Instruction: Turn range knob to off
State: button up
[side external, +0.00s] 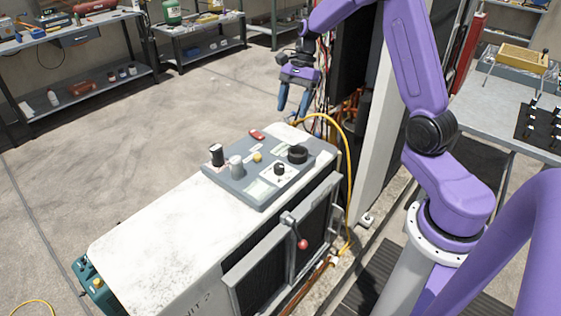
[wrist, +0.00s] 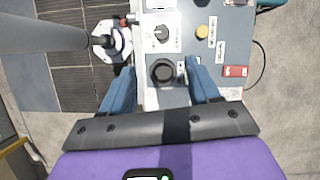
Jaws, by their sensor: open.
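A grey control panel (side external: 222,177) lies on top of a white condenser unit (side external: 150,235). On it are a large round black knob (side external: 298,154) and a small black knob (side external: 279,169) on a white plate. Both show in the wrist view, the large knob (wrist: 162,72) and the small knob (wrist: 162,33). I cannot read which one is the range knob. My gripper (side external: 293,106) is open and empty, above and beyond the panel's far end, apart from it. In the wrist view the large knob appears between the blue fingertips (wrist: 160,67).
A yellow button (side external: 257,157), a grey knob (side external: 236,166), a black-topped knob (side external: 217,155) and a red tag (side external: 257,134) share the panel. A yellow hose (side external: 347,165) arches past its right end. A red-tipped lever (side external: 302,243) is on the front. Open floor lies left.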

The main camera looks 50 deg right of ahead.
send_near(280, 165)
jog(key=x, duration=0.8)
jog(key=shift+a+f, duration=0.1)
jog(key=shift+f, duration=0.3)
jog(key=c, duration=1)
jog(key=shift+c, duration=0.2)
